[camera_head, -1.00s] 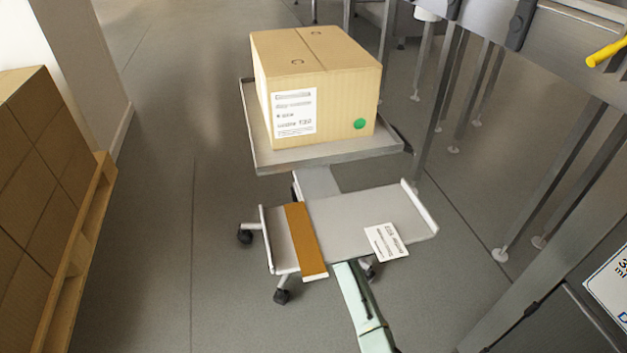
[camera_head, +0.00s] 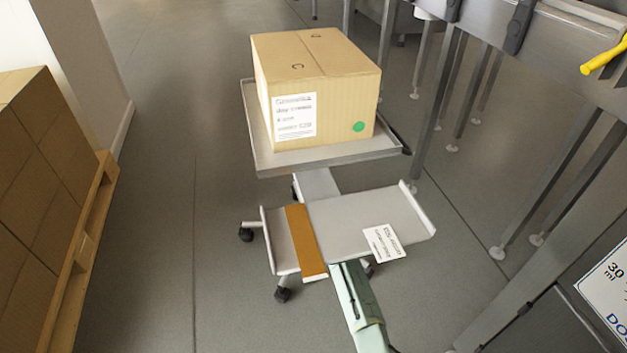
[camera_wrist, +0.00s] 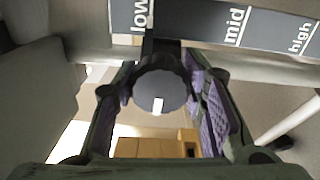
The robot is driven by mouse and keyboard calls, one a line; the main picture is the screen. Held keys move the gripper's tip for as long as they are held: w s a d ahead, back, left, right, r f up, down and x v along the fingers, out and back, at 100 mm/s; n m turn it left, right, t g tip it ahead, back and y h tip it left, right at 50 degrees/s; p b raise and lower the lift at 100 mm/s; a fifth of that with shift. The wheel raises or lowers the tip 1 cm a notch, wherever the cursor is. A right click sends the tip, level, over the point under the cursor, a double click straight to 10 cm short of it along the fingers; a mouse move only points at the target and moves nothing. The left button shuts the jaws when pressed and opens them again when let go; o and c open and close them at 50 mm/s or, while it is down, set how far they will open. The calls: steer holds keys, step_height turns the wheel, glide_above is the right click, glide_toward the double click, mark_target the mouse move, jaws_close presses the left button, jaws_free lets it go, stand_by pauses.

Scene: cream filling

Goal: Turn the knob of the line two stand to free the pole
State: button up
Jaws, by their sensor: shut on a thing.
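The round dark grey knob (camera_wrist: 158,92), with a white mark near its lower edge, sits in the middle of the wrist view. My gripper (camera_wrist: 162,84) has its purple-padded fingers on both sides of the knob and is shut on it. Just above the knob runs a dark grey strip (camera_wrist: 270,28) lettered low, mid and high. In the head view the wheeled stand has a grey pole (camera_head: 318,184) below its tray (camera_head: 330,157). My pale green arm reaches up to the stand's lower shelf (camera_head: 345,215), which hides the knob and my fingers there.
A cardboard box (camera_head: 315,85) with a white label and green dot rests on the tray. Stacked cartons on a pallet (camera_head: 75,255) stand at left. A steel machine with legs (camera_head: 560,190) and a yellow handle (camera_head: 603,55) stands at right. Floor is clear between pallet and stand.

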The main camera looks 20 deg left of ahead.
steer(key=shift+n, duration=0.5)
steer(key=o, duration=1.2)
steer(key=shift+c, duration=0.2)
